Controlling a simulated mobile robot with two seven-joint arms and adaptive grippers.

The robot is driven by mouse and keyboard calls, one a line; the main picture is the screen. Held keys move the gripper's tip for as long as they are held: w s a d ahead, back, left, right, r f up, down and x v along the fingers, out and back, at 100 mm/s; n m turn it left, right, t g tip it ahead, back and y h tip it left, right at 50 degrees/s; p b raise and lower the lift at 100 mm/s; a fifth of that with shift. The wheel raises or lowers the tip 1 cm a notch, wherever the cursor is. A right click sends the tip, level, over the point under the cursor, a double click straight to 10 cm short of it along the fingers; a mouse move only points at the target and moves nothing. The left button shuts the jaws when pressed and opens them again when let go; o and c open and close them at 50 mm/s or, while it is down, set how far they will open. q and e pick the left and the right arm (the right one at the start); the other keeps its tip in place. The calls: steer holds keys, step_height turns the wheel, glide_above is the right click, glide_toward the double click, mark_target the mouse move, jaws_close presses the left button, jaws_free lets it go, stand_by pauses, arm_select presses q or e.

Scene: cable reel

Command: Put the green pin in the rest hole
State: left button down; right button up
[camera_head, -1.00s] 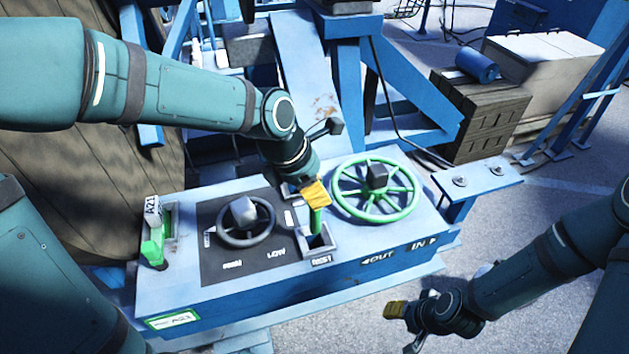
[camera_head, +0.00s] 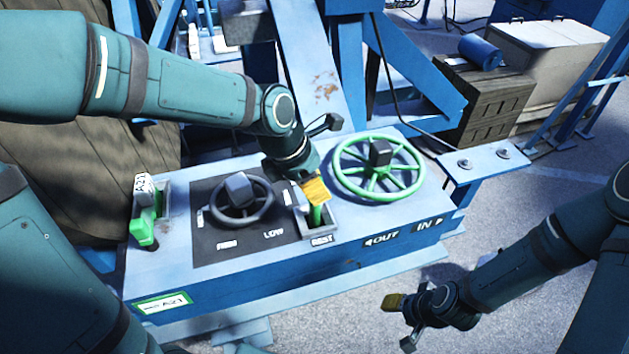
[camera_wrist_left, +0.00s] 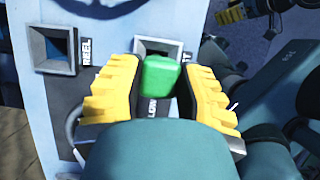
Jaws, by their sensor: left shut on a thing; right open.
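The green pin (camera_head: 317,215) is between the yellow fingers of my left gripper (camera_head: 315,191), which is shut on it. In the head view its lower part is at the square hole labelled REST (camera_head: 322,229); I cannot tell how deep it sits. In the left wrist view the pin's green top (camera_wrist_left: 160,76) shows between both fingers, and the REST hole (camera_wrist_left: 150,47) is partly hidden behind it. My right gripper (camera_head: 398,318) is open and empty, low at the right, in front of the blue console and away from it.
The blue console (camera_head: 290,277) carries a green wheel (camera_head: 405,180), a black knob wheel (camera_head: 243,212) and a green lever with an A21 tag (camera_head: 145,225). Another square hole, labelled REEL (camera_wrist_left: 52,50), shows in the left wrist view.

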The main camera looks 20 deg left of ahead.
arm_select(q)
steer(key=shift+f+b, duration=1.05)
steer(key=shift+f, duration=0.3)
steer(key=shift+f+b, duration=0.9)
steer(key=shift+f, duration=0.6)
steer(key=c, duration=0.6)
jaws_free()
steer(key=v, duration=1.2)
